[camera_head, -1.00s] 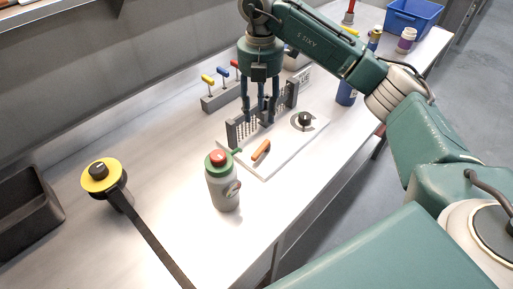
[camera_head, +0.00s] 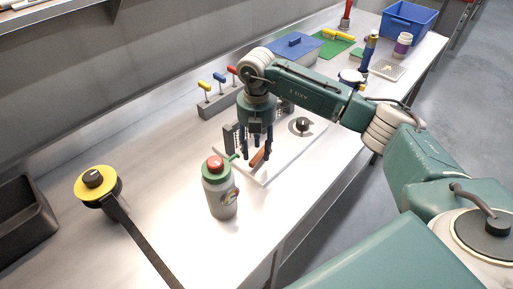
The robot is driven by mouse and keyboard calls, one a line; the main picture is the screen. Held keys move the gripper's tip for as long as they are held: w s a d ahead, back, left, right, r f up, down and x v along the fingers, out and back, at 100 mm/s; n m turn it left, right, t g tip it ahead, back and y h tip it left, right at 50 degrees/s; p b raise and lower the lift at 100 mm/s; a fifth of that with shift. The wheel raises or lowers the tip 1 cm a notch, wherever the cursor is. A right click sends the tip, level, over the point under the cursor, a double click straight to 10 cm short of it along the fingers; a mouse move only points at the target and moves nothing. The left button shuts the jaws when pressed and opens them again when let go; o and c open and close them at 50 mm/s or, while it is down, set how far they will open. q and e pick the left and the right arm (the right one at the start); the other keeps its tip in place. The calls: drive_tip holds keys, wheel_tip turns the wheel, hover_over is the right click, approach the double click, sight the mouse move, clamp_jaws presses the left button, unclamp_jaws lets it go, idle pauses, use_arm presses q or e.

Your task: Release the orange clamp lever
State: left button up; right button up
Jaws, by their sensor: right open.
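The orange clamp lever (camera_head: 258,157) lies on the white base plate (camera_head: 283,160) near the middle of the bench. My right gripper (camera_head: 257,157) points down over it. Its fingers are open and stand on either side of the lever or very close to it. I cannot tell whether they touch it. The fingers and wrist partly hide the lever and the dark upright rack (camera_head: 229,138) behind it. My left gripper is not in view.
A grey bottle with green collar and red top (camera_head: 218,190) stands close on the left of the plate. A yellow-topped strap reel (camera_head: 97,184) is farther left. Behind are colored toggle levers (camera_head: 218,90) and a blue-lidded box (camera_head: 290,47). A blue bin (camera_head: 408,22) stands far right.

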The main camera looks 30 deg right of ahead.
drive_tip(key=shift+f, duration=0.6)
clamp_jaws()
drive_tip(key=shift+d, duration=0.1)
